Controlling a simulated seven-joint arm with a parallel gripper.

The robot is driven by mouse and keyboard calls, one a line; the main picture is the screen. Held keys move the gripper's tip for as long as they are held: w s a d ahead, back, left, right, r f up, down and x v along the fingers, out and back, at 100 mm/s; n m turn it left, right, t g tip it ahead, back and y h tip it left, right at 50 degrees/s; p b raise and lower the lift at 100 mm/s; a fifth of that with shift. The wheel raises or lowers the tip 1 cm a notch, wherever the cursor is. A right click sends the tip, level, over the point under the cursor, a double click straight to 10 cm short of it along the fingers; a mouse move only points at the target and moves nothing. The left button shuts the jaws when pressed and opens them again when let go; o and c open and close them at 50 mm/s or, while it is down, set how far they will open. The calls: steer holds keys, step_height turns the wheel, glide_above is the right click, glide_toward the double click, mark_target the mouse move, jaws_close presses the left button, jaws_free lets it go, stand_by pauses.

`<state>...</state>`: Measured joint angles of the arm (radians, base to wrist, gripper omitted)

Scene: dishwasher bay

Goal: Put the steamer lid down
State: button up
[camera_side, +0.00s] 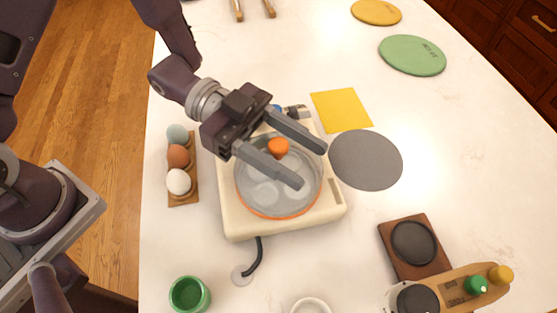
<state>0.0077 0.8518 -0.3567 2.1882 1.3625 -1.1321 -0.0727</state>
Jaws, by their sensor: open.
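The steamer lid (262,194) is clear glass with an orange rim and an orange knob (278,147). It lies over the round opening of a cream steamer base (240,225), and pale rounded shapes show dimly through the glass. My gripper (312,168) is open above the lid. In this view its two fingers pass on either side of the knob, with a gap to it. I cannot tell how high the fingers are above the knob. The fingers and hand hide part of the lid's top and the back of the base.
A flat grey disc (366,160) lies right of the base, near a yellow sheet (341,110). An egg rack (183,196) stands at left, a green cup (189,295) in front. A black cord leaves the base's front.

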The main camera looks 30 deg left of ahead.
jaws_close()
